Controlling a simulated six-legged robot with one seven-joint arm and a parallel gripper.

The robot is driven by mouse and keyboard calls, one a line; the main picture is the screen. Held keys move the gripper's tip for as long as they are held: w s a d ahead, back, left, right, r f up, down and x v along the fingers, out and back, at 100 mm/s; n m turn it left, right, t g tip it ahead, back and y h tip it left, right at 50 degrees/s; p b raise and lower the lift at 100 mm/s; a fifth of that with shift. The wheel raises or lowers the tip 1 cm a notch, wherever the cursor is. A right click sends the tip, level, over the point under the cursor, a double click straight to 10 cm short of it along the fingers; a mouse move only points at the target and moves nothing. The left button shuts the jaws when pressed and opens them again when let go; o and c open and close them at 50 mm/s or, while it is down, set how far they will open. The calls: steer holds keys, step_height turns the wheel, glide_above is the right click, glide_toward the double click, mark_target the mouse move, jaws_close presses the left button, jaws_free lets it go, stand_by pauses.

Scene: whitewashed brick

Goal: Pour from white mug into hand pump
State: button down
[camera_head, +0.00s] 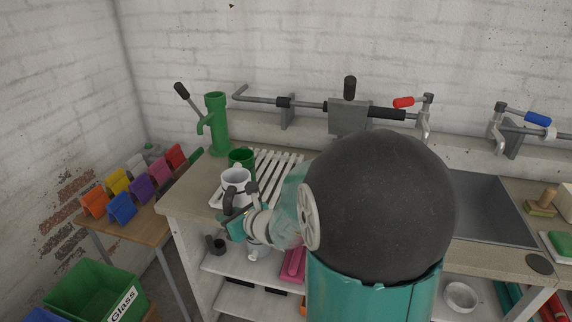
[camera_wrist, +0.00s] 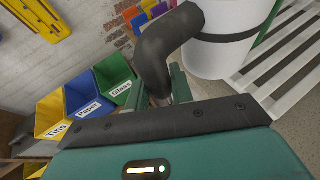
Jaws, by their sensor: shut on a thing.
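The white mug (camera_head: 235,178) is upright at the left end of the worktop, with its dark handle toward me. My gripper (camera_head: 240,212) is shut on that handle. In the wrist view the white mug (camera_wrist: 228,48) fills the upper right, and its thick dark handle runs down between the fingers of my gripper (camera_wrist: 162,92). I cannot tell whether the mug's base touches what is under it. The green hand pump (camera_head: 215,125) stands upright behind the mug and slightly left, with its black-tipped lever up to the left. The mug and pump are apart.
A green mug (camera_head: 242,156) stands right behind the white mug. A white slatted rack (camera_head: 280,165) lies to the right, partly hidden by my arm. A sink (camera_head: 480,205) is farther right. Coloured clips (camera_head: 138,188) stand on a low table at left, above a green Glass bin (camera_head: 85,290).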

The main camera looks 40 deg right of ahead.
steer(key=shift+s+d+r, duration=0.15)
steer(key=shift+s+d, duration=0.05)
steer(key=shift+d, duration=0.15)
steer(key=shift+d+r, duration=0.1)
steer(key=shift+d, duration=0.15)
steer(key=shift+w+d+r, duration=0.1)
steer(key=shift+w+d, duration=0.05)
steer(key=shift+d, duration=0.1)
steer(key=shift+w+d+r, duration=0.15)
steer(key=shift+d, duration=0.2)
